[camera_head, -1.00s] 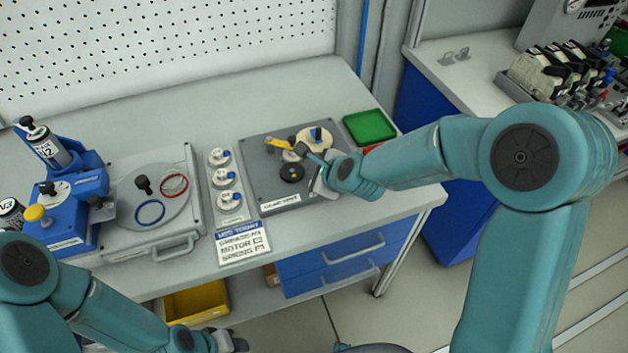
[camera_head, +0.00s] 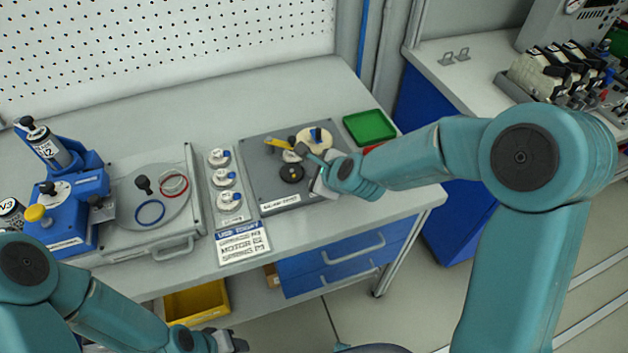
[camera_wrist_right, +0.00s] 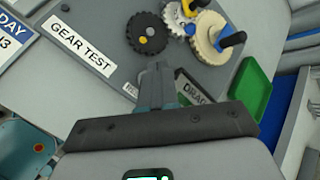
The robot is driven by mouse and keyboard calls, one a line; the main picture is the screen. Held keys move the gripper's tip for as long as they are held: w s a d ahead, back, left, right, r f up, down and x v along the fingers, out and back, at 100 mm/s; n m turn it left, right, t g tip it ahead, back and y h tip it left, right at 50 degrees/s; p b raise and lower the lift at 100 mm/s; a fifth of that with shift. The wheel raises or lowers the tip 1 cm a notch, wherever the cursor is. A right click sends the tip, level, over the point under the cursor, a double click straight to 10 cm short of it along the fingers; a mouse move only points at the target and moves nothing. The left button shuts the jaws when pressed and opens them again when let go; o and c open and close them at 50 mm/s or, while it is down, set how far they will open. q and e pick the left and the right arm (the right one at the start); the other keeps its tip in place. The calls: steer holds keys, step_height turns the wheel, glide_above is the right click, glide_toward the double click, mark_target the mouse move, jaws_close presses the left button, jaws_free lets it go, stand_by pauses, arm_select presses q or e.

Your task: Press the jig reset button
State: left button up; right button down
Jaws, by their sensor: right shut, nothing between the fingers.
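No part reads clearly as the jig reset button. A yellow round cap (camera_head: 36,213) sits on the blue fixture (camera_head: 66,228) at the far left in the head view; I cannot tell whether it is that button. My right gripper (camera_head: 306,152) is shut and empty over the right part of the grey gear plate (camera_head: 268,183). In the right wrist view its closed fingers (camera_wrist_right: 157,76) point at the plate, just short of a black gear (camera_wrist_right: 148,34) in the picture. My left gripper (camera_head: 236,343) is low at the bottom, before the bench; its jaws are unclear.
A green tray (camera_head: 369,127) is behind right. Left stand a row of blue-handled dials (camera_head: 224,178) and a round plate with coloured rings (camera_head: 150,211).

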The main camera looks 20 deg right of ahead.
stand_by(0.3)
steer(key=shift+f+b, duration=0.45)
steer(key=shift+b, duration=0.15)
steer(key=shift+f+b, duration=0.55)
steer(key=shift+b, duration=0.1)
stand_by(0.5)
stand_by(0.4)
steer(key=shift+r+p, duration=0.8)
steer(key=shift+r, duration=0.2)
step_height(320, 180, up, 5)
steer(key=p, duration=0.4)
steer(key=shift+p, duration=0.3)
